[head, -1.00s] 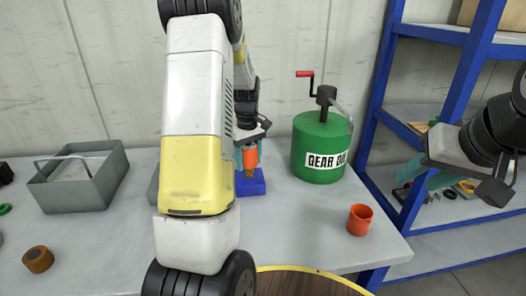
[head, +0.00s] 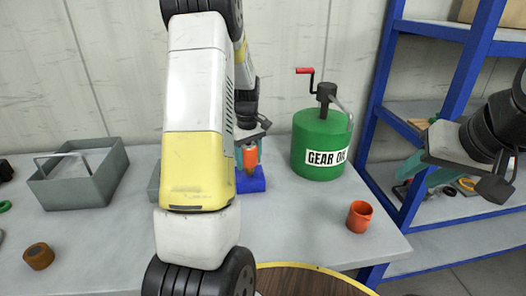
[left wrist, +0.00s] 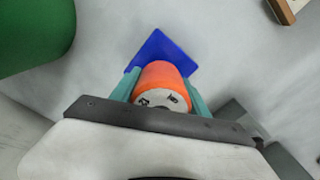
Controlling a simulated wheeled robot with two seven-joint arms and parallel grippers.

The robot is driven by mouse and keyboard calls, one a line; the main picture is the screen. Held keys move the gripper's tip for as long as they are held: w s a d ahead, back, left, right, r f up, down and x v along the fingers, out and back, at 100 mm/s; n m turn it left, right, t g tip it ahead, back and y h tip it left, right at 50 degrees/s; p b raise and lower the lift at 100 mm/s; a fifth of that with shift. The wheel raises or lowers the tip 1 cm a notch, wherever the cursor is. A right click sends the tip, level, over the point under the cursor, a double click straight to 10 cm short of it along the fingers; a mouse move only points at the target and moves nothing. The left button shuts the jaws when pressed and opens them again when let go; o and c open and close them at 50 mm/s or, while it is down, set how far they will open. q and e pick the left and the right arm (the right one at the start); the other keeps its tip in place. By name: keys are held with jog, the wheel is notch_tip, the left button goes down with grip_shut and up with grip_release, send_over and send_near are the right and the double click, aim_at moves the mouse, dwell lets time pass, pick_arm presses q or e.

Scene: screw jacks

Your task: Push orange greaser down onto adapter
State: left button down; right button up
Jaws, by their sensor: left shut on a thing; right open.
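The orange greaser (head: 250,158) stands upright at the blue block (head: 252,184) on the grey table. It also shows in the left wrist view (left wrist: 162,77), with its pale marked end facing the camera and the blue base (left wrist: 162,48) behind it. My left gripper (head: 250,150) is shut on the greaser, with teal fingers on both sides of it. The adapter cannot be told apart; the greaser's lower end and the block hide the contact. My right gripper (head: 418,178) is open and empty in the air to the right, beyond the table edge.
A green gear oil can (head: 319,148) with a red crank stands right of the block. An orange cup (head: 359,217) is near the table's right edge. A grey bin (head: 110,175) and brown roller (head: 38,256) are left. Blue shelving (head: 455,95) stands right.

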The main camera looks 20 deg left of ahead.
pick_arm(q)
jog(key=shift+f, duration=0.3)
jog(key=shift+c, duration=2.3)
grip_release()
notch_tip(320, 180, up, 7)
jog(key=shift+s+d+r, duration=0.1)
jog(key=shift+r, duration=0.5)
jog(key=s+d+r+m+t+h, duration=0.1)
jog(key=s+d+r+m+t, duration=0.2)
jog(key=s+d+r+m, duration=0.55)
jog(key=s+d+r+m+t, duration=0.1)
jog(key=s+d+r, duration=0.1)
jog(key=s, duration=0.5)
jog(key=s+d+r+m+t+h, duration=0.1)
jog(key=s+d+r+t, duration=0.1)
jog(key=s, duration=0.6)
jog(key=shift+s+d+r+m, duration=0.15)
jog(key=shift+d+r+m, duration=0.2)
jog(key=shift+r, duration=0.2)
